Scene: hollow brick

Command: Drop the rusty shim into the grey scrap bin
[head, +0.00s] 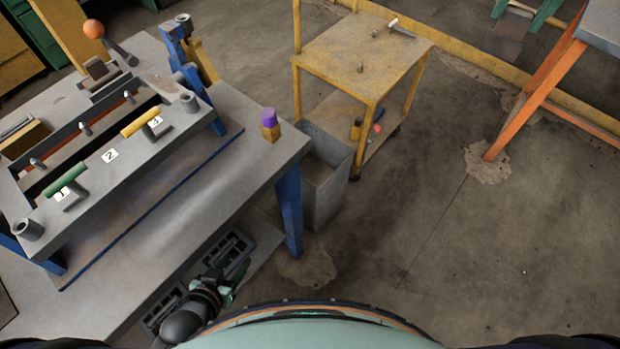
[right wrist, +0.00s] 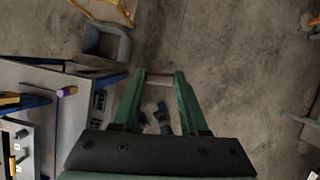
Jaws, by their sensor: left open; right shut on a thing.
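The rusty shim (right wrist: 160,80) is a thin, dull brownish-grey strip in the right wrist view. It spans between the green fingertips of my right gripper (right wrist: 159,75), which is shut on it above the floor. The right gripper and the shim do not show in the head view. The grey scrap bin (head: 322,190) is open-topped and stands on the floor beside the bench's blue leg. It also shows in the right wrist view (right wrist: 103,45), beyond the shim and to its left. My left gripper (head: 234,284) is open at the bench's front edge, partly hidden by its arm.
A workbench (head: 215,190) with a fixture fills the left. A purple-and-yellow block (head: 270,125) stands near its right corner. A yellow cart (head: 365,60) stands just behind the bin. An orange-legged table (head: 540,90) is at the far right. The floor right of the bin is clear.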

